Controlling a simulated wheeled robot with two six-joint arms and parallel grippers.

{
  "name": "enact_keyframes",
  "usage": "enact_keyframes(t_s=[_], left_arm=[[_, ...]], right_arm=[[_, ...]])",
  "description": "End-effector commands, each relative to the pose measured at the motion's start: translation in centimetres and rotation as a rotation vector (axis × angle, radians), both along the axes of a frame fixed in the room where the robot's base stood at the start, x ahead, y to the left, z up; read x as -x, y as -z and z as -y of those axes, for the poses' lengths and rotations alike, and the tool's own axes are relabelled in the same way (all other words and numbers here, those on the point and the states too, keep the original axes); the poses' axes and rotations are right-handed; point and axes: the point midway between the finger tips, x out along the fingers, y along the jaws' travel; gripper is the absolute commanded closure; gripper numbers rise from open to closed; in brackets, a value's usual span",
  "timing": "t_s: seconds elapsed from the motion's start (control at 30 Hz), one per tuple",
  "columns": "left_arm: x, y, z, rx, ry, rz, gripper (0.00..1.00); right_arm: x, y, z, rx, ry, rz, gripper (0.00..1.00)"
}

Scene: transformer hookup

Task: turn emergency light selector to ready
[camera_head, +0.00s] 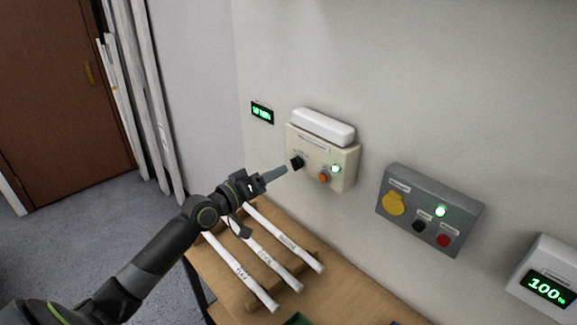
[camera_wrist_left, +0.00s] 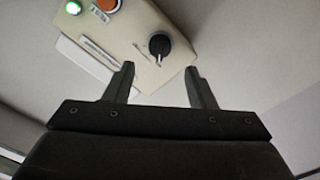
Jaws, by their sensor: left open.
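The emergency light box (camera_head: 324,152) is a cream box on the wall, with a white lamp bar (camera_head: 323,126) on top. Its black selector knob (camera_head: 298,162) is at the box's left side, and a lit green lamp (camera_head: 336,169) and an orange button (camera_head: 323,178) are to the right. My left gripper (camera_head: 276,173) is just short of the knob. In the left wrist view the left gripper (camera_wrist_left: 162,88) is open and empty, with the knob (camera_wrist_left: 159,45) beyond the fingertips and between them. The knob's setting is too small to read. My right gripper is not in view.
A grey box (camera_head: 430,209) with a yellow knob is on the wall to the right. A white unit (camera_head: 547,280) reads 100%. A small green display (camera_head: 262,112) is left of the light box. Several labelled white tubes (camera_head: 240,270) lie on the wooden table (camera_head: 345,300) below.

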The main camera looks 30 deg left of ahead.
Motion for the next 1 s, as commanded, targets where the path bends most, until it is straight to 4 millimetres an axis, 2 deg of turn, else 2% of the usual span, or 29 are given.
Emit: enact_keyframes(t_s=[0.1,0.3,0.5,0.73,0.77,1.0], left_arm=[[-2.2,-0.2,0.8,0.006,0.000,0.001,0.50],[-4.7,-0.1,1.7,0.002,-0.001,0.000,0.50],[-5.7,0.0,2.0,0.000,0.000,0.000,0.50],[-5.7,0.0,2.0,-0.001,0.001,0.000,0.50],[-5.7,0.0,2.0,-0.001,0.001,0.000,0.51],[-5.7,0.0,2.0,-0.001,0.000,0.000,0.82]], right_arm=[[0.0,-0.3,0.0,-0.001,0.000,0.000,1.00],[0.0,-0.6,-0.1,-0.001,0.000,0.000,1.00],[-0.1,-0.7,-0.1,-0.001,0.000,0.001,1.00],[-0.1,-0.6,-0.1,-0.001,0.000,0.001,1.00],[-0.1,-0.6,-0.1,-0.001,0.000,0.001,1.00],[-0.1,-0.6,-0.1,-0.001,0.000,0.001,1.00]])
